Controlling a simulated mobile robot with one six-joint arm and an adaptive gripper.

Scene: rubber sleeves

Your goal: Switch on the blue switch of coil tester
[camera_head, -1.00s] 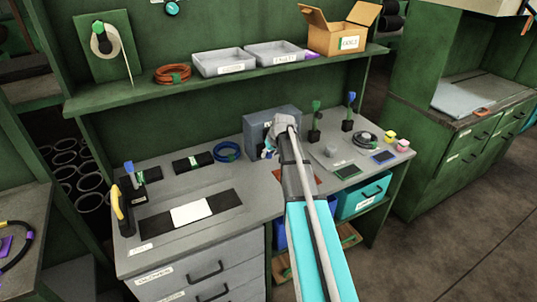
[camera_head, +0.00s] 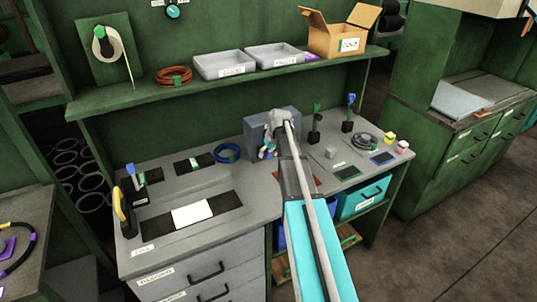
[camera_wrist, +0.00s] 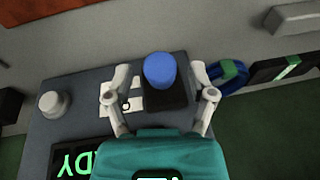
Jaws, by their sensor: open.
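The coil tester (camera_head: 257,127) is a blue-grey box at the back of the workbench, partly hidden by my arm in the head view. In the wrist view its dark panel (camera_wrist: 75,125) carries the blue switch (camera_wrist: 160,70), a round blue cap on a black base. My gripper (camera_wrist: 160,76) is open, with one finger on each side of the blue switch; I cannot tell whether either finger touches it. In the head view my gripper (camera_head: 268,149) is small beside the tester's front. Which way the switch is set cannot be told.
The tester panel also bears a grey knob (camera_wrist: 53,104), a white label (camera_wrist: 112,98) and green lettering, partly hidden. A blue cable coil (camera_head: 227,153) lies on the bench left of the tester. A shelf (camera_head: 210,84) with trays overhangs the back. Tools stand to the right.

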